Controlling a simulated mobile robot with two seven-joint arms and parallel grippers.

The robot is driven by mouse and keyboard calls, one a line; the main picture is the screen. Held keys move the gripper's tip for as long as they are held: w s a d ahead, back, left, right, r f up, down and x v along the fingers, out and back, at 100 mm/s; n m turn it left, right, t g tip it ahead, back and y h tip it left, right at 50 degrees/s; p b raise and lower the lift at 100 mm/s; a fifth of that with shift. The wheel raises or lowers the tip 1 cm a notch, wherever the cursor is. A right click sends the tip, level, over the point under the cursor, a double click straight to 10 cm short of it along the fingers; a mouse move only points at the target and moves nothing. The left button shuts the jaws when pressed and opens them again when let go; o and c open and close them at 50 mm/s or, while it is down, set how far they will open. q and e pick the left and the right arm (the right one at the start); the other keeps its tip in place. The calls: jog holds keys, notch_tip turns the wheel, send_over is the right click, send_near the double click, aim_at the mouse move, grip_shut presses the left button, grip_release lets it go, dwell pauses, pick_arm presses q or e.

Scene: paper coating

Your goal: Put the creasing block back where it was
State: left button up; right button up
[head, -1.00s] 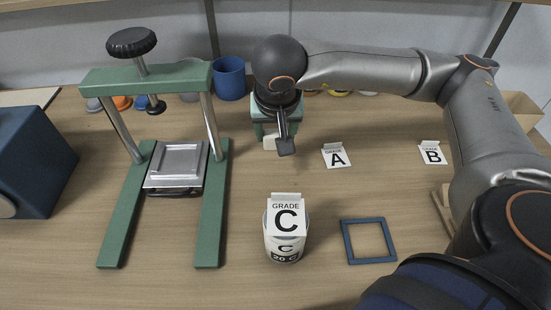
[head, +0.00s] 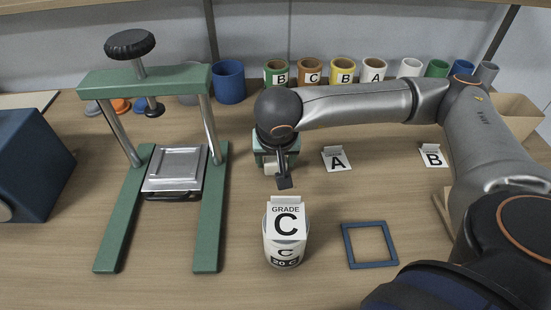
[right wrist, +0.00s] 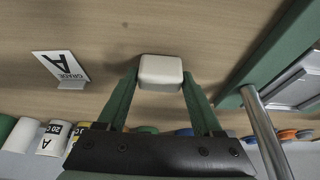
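The creasing block (right wrist: 161,72) is a small white block with rounded edges. In the right wrist view it sits between the two green fingertips of my right gripper (right wrist: 160,80), which press on its sides. In the head view the right gripper (head: 274,168) is over the bench between the press and the A card, and the white block (head: 270,169) shows small and partly hidden at its tips. I cannot tell how high the block is above the bench. My left gripper is not in view.
A green press (head: 144,80) stands left. A tub with a grade C card (head: 286,220) is in front of the gripper. A blue frame (head: 369,244) lies right of it. Cards A (head: 336,159) and B (head: 433,155) lie right. Several labelled cups (head: 342,72) line the back.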

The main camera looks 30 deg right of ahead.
jog(key=o, duration=0.3)
jog(key=shift+o, duration=0.2)
jog(key=shift+r, duration=0.45)
jog(key=v, duration=1.1)
jog(key=shift+s+r+p, duration=0.2)
jog(key=shift+p, duration=0.25)
jog(key=shift+a, duration=0.1)
